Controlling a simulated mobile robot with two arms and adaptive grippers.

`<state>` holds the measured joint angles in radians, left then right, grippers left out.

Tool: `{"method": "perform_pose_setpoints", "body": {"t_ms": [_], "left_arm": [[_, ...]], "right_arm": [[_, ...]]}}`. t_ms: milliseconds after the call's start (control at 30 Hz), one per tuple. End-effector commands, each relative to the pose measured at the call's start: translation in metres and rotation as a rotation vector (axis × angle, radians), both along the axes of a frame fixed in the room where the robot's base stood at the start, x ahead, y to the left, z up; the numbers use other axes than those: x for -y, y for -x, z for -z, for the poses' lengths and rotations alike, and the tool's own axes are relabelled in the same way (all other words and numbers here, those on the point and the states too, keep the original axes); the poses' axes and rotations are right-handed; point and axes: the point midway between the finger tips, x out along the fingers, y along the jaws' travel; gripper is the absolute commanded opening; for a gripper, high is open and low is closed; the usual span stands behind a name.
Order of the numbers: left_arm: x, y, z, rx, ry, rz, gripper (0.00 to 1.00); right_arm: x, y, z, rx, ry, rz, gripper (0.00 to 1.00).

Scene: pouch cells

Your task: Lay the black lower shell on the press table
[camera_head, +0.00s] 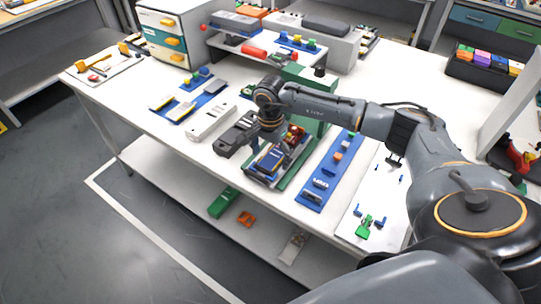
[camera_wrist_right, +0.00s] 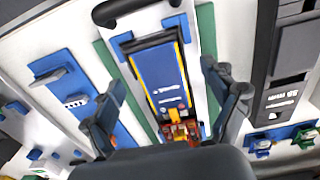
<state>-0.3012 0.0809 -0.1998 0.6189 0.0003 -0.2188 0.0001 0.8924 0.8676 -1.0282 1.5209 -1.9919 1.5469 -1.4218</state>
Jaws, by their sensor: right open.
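My right gripper (camera_head: 240,142) is over the press area in the middle of the white table. In the right wrist view my right gripper (camera_wrist_right: 160,82) is open, with its two fingers apart and nothing clasped between them. Below it lies a black shell-like frame (camera_wrist_right: 148,41) with a blue panel (camera_wrist_right: 158,75) and yellow edges inside. I cannot tell whether this is the lower shell. The same blue-topped piece (camera_head: 269,159) shows in the head view on a grey base between green strips, beside the green press frame (camera_head: 312,122). My left gripper is out of view.
A blue mat (camera_head: 322,190) with small parts lies to the right of the press. A white board (camera_head: 352,226) with blue and green pieces is farther right. A long white block (camera_head: 211,120) and a blue mat with parts (camera_head: 184,103) lie to the left.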

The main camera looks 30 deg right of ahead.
Motion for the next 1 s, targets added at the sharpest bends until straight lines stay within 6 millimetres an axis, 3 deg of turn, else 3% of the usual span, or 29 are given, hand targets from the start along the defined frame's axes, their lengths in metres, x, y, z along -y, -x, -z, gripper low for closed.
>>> {"method": "perform_pose_setpoints", "body": {"t_ms": [500,700,1000], "left_arm": [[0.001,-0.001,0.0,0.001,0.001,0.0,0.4],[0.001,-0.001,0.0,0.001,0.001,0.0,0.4],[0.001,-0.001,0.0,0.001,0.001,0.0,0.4]], "right_arm": [[0.0,-0.001,-0.098,0.008,0.0,0.001,0.86],[0.0,-0.001,-0.115,0.004,-0.001,0.0,0.86],[0.0,-0.001,-0.118,0.003,0.0,0.001,0.86]]}}
